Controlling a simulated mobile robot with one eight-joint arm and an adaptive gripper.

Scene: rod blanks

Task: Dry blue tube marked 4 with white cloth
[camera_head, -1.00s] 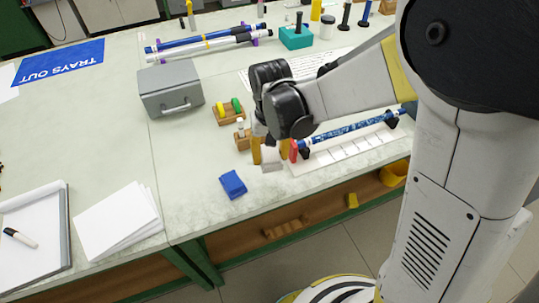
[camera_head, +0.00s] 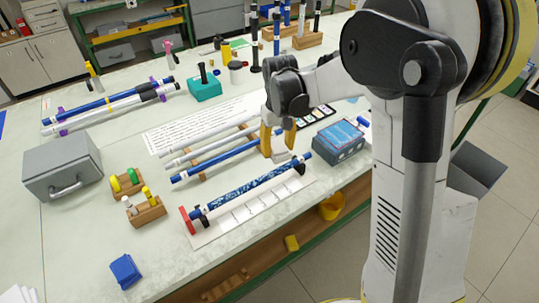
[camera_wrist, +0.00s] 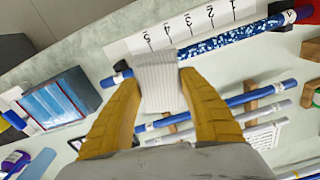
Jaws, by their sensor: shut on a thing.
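My gripper (camera_wrist: 158,105) has its yellow fingers shut on a folded, ribbed white cloth (camera_wrist: 160,80). In the head view the gripper (camera_head: 279,143) is near the right end of a blue tube (camera_head: 250,186) with white speckles. The tube rests on dark supports above a white numbered strip (camera_head: 250,208). In the wrist view the cloth overlaps the speckled tube (camera_wrist: 235,37) near strip marks 4 and 5. A plain blue end shows left of the cloth.
Another blue tube (camera_head: 215,162) and white tubes lie on a wooden rack behind. A blue-topped grey box (camera_head: 340,138) stands right of the gripper. A red stop (camera_head: 187,220) stands at the speckled tube's left end. A blue cloth (camera_head: 125,271) lies front left.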

